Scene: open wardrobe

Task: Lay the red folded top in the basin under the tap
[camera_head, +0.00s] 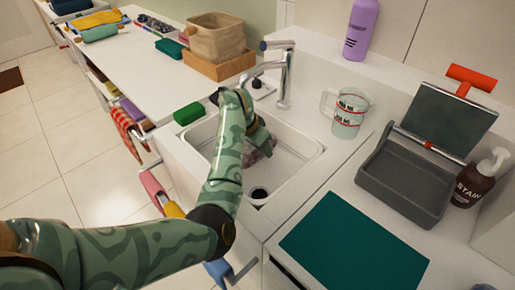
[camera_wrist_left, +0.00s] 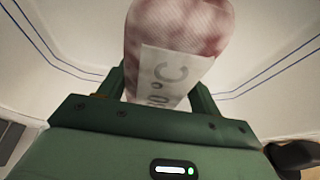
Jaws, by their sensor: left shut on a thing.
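My left gripper (camera_head: 262,138) reaches down into the white basin (camera_head: 299,170) and is shut on a mottled pink-red and whitish cloth (camera_head: 264,149), which looks like the red folded top. The chrome tap (camera_head: 284,78) stands at the basin's back edge. My right gripper is not in view.
A glass mug (camera_head: 347,112) stands right of the basin, a green block (camera_head: 188,113) on its left rim. A grey tray (camera_head: 405,185), brown pump bottle (camera_head: 478,180) and teal mat (camera_head: 352,248) are at right. A purple bottle (camera_head: 361,28) and fabric basket (camera_head: 216,38) are behind.

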